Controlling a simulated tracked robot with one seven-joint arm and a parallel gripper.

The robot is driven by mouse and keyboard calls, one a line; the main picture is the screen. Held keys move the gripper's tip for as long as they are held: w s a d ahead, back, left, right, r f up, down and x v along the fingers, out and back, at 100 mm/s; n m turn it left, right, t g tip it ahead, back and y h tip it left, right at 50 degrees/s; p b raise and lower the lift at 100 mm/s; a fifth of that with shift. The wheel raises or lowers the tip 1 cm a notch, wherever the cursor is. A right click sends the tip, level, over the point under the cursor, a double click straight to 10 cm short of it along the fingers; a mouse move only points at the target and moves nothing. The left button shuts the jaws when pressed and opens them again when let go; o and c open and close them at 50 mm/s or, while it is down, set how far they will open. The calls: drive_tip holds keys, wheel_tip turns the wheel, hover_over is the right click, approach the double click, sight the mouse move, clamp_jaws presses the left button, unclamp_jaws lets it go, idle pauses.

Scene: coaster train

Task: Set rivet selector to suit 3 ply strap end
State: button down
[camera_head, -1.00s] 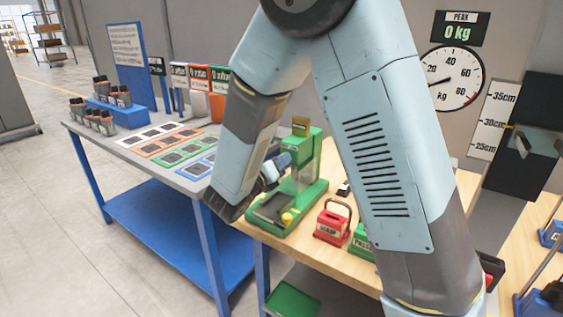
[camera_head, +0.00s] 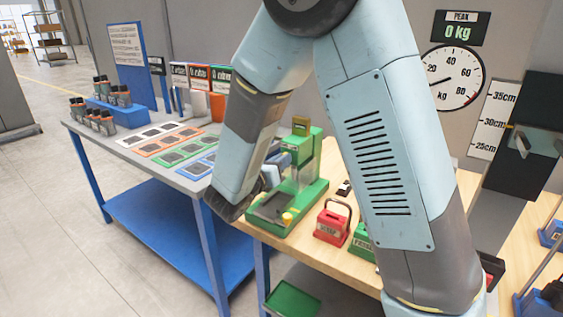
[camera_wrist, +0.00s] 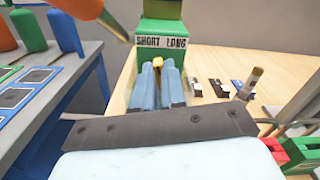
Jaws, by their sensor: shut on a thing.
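The green rivet press (camera_head: 300,180) stands on the wooden bench in the head view, partly behind my arm. In the wrist view its green body (camera_wrist: 162,30) carries a white label reading SHORT on the left and LONG on the right. The selector (camera_wrist: 157,65), a small yellow piece, sits below the label near its middle. My gripper (camera_wrist: 160,72) has its blue fingers closed around this yellow piece, in front of the press. Most of the selector is hidden between the fingers. The strap end cannot be made out in these views.
A red box with a handle (camera_head: 332,224) stands right of the press. Small dark and white parts (camera_wrist: 215,88) lie on the bench right of my fingers. The left table (camera_head: 130,140) holds coloured mats.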

drive_tip(key=shift+s+d+f+m, duration=0.1)
drive_tip(key=shift+m, duration=4.8)
drive_tip(key=c, duration=1.2)
unclamp_jaws()
drive_tip(key=v, duration=1.3)
drive_tip(key=shift+s+a, duration=0.25)
drive_tip(key=shift+s, duration=0.05)
drive_tip(key=shift+d, duration=0.1)
